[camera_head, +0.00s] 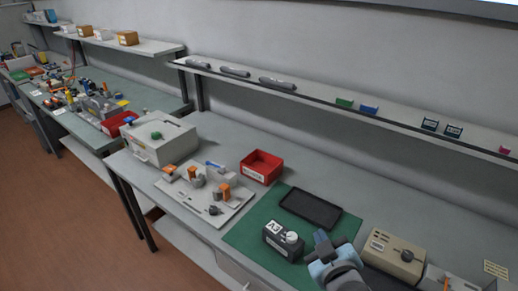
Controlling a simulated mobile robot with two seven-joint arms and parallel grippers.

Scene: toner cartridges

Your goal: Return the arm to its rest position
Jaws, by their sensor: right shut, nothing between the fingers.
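My right arm comes in at the bottom edge, right of centre, with a blue and grey wrist. My right gripper (321,240) is shut and empty, over the front of the green mat (247,240). My left gripper is not in view. Several dark grey elongated cartridges, one of them here (278,83), lie on the wall shelf.
A black tray (311,208) lies on the mat. A beige box (394,256) stands to the right. Left are a red bin (261,167), a fixture plate with orange parts (207,196) and a large grey machine (161,138). The bench behind the mat is clear.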

